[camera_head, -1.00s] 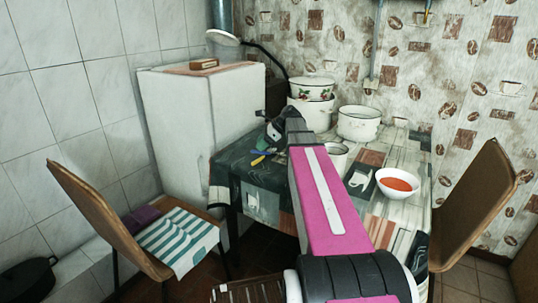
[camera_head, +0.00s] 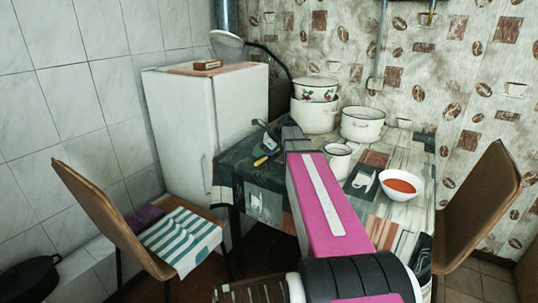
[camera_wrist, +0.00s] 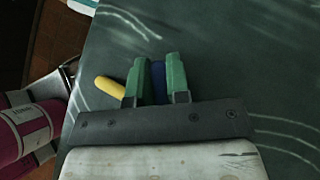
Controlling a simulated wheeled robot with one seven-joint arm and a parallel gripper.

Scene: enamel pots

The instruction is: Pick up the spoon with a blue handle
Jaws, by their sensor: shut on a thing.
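My gripper (camera_wrist: 155,82) has green fingertips and is shut on a dark blue piece (camera_wrist: 158,78), the handle of the blue-handled spoon. Only a short strip of blue shows between the fingertips; the rest of the spoon is hidden by the gripper. In the head view my gripper is at the table's left part, largely hidden behind my arm. A yellow handle-like thing (camera_wrist: 110,91) lies just left of the left finger, close to it; it also shows in the head view (camera_head: 261,160).
The table (camera_head: 225,170) has a dark patterned cloth. Enamel pots (camera_head: 362,125) stand at the back, with a white mug (camera_head: 338,160) in front. A bowl of red soup (camera_head: 400,184) is at the right. Chairs (camera_head: 105,215) flank the table; a white fridge (camera_head: 190,120) stands behind left.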

